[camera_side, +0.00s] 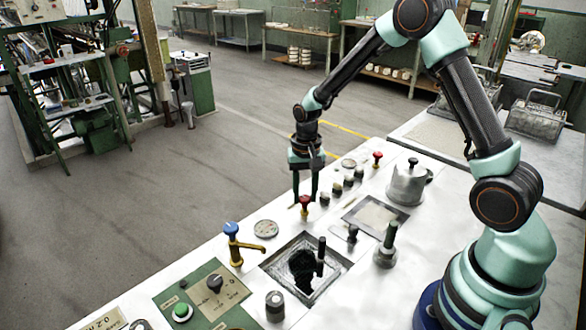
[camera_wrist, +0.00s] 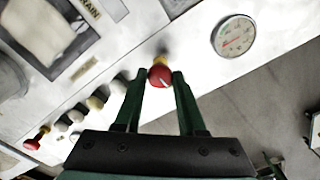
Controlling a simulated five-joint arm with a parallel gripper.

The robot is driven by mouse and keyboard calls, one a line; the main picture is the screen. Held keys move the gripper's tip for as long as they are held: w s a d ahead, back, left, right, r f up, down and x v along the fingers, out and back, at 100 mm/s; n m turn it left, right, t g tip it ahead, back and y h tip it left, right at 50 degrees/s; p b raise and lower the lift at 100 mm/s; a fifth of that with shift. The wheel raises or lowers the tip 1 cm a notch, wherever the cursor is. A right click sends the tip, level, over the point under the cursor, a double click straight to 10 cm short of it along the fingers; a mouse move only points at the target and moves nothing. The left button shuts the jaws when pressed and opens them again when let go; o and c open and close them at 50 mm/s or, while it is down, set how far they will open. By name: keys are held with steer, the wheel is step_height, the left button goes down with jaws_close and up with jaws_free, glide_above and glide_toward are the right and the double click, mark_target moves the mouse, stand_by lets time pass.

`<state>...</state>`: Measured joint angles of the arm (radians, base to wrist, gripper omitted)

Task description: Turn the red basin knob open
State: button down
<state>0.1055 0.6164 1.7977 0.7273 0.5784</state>
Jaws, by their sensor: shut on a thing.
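A red knob (camera_side: 305,201) with a brass-coloured base stands on the white panel, at the far edge in the side view. My gripper (camera_side: 304,197) points down over it with its green fingers on either side. In the wrist view the red knob (camera_wrist: 160,76) sits between the two fingertips (camera_wrist: 160,82), and the gripper is shut on it. A pale mark shows on its top. A second red knob (camera_side: 377,155) stands farther back along the panel; it also shows at lower left in the wrist view (camera_wrist: 37,138).
Several dark-topped knobs (camera_side: 337,187) stand between the red knobs. A round gauge (camera_side: 265,229) and a blue-topped brass tap (camera_side: 235,245) are to the left. A square basin with dark contents (camera_side: 274,261), a shallow pale basin (camera_side: 376,217) and a metal pot (camera_side: 408,185) are nearby.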

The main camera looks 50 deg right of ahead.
steer(key=n, duration=0.8)
steer(key=shift+n, duration=0.4)
steer(key=n, duration=0.4)
steer(key=shift+n, duration=2.1)
steer(key=c, duration=0.5)
jaws_free()
steer(key=shift+r, duration=0.15)
